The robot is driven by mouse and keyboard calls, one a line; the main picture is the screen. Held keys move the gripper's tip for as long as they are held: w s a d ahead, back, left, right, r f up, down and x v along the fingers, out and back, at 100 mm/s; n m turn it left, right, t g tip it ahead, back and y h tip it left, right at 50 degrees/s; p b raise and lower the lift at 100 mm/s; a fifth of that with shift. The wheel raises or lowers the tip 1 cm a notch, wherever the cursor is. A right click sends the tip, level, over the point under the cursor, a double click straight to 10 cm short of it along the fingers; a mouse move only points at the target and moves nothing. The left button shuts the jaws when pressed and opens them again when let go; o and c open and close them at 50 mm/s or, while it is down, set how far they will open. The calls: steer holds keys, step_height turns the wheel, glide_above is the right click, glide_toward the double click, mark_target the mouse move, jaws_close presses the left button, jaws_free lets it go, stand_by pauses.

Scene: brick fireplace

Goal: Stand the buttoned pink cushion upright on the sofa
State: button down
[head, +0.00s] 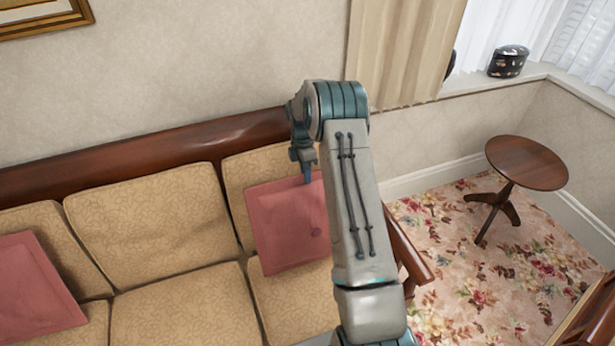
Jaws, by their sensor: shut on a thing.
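The buttoned pink cushion (283,230) is at the right end of the sofa (184,317), tilted upright in front of the right back cushion. A dark button shows near its middle, and its right side is hidden behind my arm. My gripper (306,180) points down at the cushion's top edge and is shut on it. The cushion's lower edge is close to the seat; I cannot tell how firmly it rests there.
Another pink cushion (36,287) leans at the sofa's left. The middle seat is clear. The wooden armrest (412,250) is right of my arm. A round side table (526,163) stands on the floral carpet. A dark pot (508,62) sits on the windowsill beside a curtain.

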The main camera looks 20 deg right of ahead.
steer(key=shift+w+f, duration=0.2)
steer(key=shift+w, duration=1.15)
steer(key=c, duration=1.4)
jaws_free()
steer(key=s+p+v, duration=0.2)
steer(key=p+v, duration=0.3)
steer(key=v, duration=0.4)
steer(key=shift+r, duration=0.6)
